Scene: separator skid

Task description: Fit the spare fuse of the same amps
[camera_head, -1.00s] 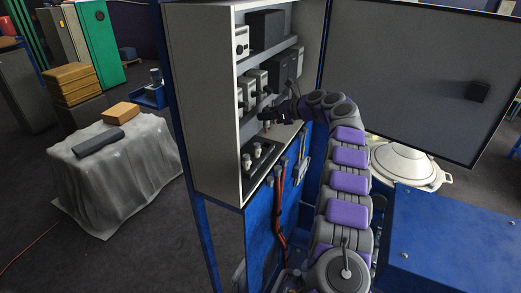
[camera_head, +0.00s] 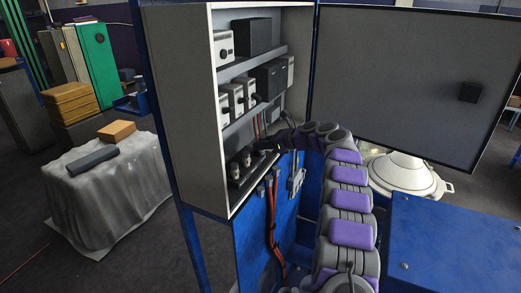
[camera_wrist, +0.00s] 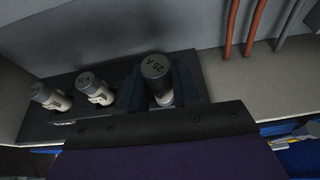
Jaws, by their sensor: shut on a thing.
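A dark-capped fuse (camera_wrist: 157,70) with a pale body stands between the jaws of my gripper (camera_wrist: 165,88); its cap appears to read 25 A. My gripper (camera_head: 264,147) is shut on it, low in the open cabinet at the right end of the black fuse strip (camera_wrist: 65,125). Two other fuses, a middle one (camera_wrist: 95,88) and a left one (camera_wrist: 48,97), stand in the strip; their cap marks are too small to read surely. They also show in the head view, nearer (camera_head: 234,171) and farther (camera_head: 246,158). The held fuse's lower end is hidden.
The cabinet (camera_head: 180,110) has shelves with white switch units (camera_head: 236,97) and dark boxes (camera_head: 258,37) above my gripper. Its door (camera_head: 410,80) stands open at right. Red cables (camera_head: 272,215) hang below. A cloth-covered table (camera_head: 105,190) stands at left.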

